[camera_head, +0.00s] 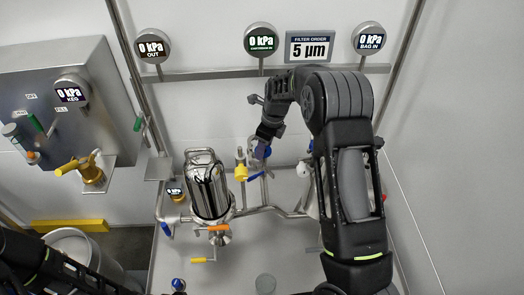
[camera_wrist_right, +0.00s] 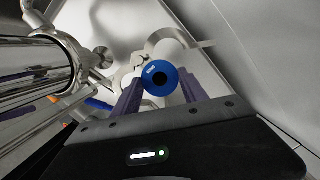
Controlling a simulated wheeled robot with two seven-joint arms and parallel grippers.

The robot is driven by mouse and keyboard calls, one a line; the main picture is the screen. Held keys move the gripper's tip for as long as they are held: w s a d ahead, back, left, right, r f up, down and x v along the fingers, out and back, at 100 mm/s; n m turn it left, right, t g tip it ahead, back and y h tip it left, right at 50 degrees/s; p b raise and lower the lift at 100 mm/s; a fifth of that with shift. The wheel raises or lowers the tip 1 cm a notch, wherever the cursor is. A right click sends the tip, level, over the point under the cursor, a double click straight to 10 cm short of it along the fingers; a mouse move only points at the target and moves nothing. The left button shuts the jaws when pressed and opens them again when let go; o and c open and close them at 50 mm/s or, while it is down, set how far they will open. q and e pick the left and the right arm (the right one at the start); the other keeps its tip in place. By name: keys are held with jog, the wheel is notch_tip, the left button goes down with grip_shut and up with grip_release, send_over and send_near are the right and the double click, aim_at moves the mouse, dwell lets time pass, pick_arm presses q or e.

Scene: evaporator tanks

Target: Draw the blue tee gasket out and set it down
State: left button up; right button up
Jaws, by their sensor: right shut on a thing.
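The blue tee gasket (camera_wrist_right: 161,79) is a round blue ring with a dark hole and a small pale label. In the right wrist view it sits between the two purple fingers of my right gripper (camera_wrist_right: 161,90), which is shut on it. In the head view my right gripper (camera_head: 262,148) points down beside the pipework in front of the back wall, and a bit of blue shows at its tips. A pale metal fitting (camera_wrist_right: 140,65) lies just behind the gasket; I cannot tell whether they touch. Only part of my left arm shows at the lower left, without its gripper.
A shiny steel filter housing (camera_head: 208,186) stands left of my right gripper, with pipes and coloured valve handles around it. The grey bench (camera_head: 240,262) has some clear room at front.

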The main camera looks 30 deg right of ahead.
jog(key=shift+r, duration=0.1)
jog(key=shift+r+p, duration=0.35)
jog(key=shift+p, duration=0.05)
jog(key=shift+r, duration=0.25)
jog(key=shift+r+p, duration=2.4)
jog(key=shift+r, duration=0.6)
